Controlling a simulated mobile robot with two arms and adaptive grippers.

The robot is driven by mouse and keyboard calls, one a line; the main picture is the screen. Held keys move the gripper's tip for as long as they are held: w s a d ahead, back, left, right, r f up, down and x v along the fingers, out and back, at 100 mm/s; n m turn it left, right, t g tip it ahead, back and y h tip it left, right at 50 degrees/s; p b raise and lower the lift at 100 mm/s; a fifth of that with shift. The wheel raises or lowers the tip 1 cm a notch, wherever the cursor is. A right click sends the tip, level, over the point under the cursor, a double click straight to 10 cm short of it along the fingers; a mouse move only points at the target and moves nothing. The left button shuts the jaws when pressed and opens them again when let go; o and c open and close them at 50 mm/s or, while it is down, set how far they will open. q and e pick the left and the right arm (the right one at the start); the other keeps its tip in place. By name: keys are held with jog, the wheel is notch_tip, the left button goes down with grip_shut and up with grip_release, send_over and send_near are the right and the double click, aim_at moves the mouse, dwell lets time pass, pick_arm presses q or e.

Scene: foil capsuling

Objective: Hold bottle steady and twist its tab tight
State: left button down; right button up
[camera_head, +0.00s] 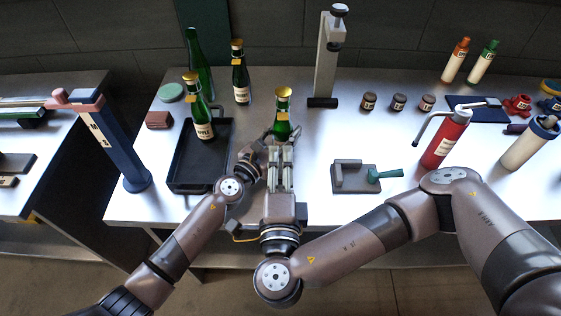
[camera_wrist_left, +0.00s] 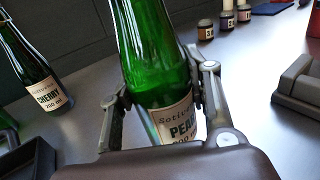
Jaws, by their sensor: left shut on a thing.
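A green bottle with a gold foil top (camera_head: 283,92) and a small gold piece on its neck (camera_head: 281,116) stands upright at the table's middle. In the left wrist view this green bottle (camera_wrist_left: 152,50) has a label reading "PEAR". My left gripper (camera_head: 268,134) is shut on the bottle's body, with one finger on each side in the left wrist view (camera_wrist_left: 160,100). My right gripper (camera_head: 281,150) is just in front of the bottle, below its top in the picture. Its fingers lie close together, and whether they touch anything is unclear. The bottle's lower part is hidden behind the grippers.
A black tray (camera_head: 190,183) at left holds a green bottle labelled "APPLE" (camera_head: 203,120). A "CHERRY" bottle (camera_head: 240,85) and an uncapped bottle (camera_head: 198,60) stand behind. A tall press-like stand (camera_head: 326,65), small jars (camera_head: 398,102) and a grey clamp block (camera_head: 352,180) are at right.

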pick_arm(q)
jog(key=c, duration=0.8)
grip_release()
jog(key=shift+o, duration=0.2)
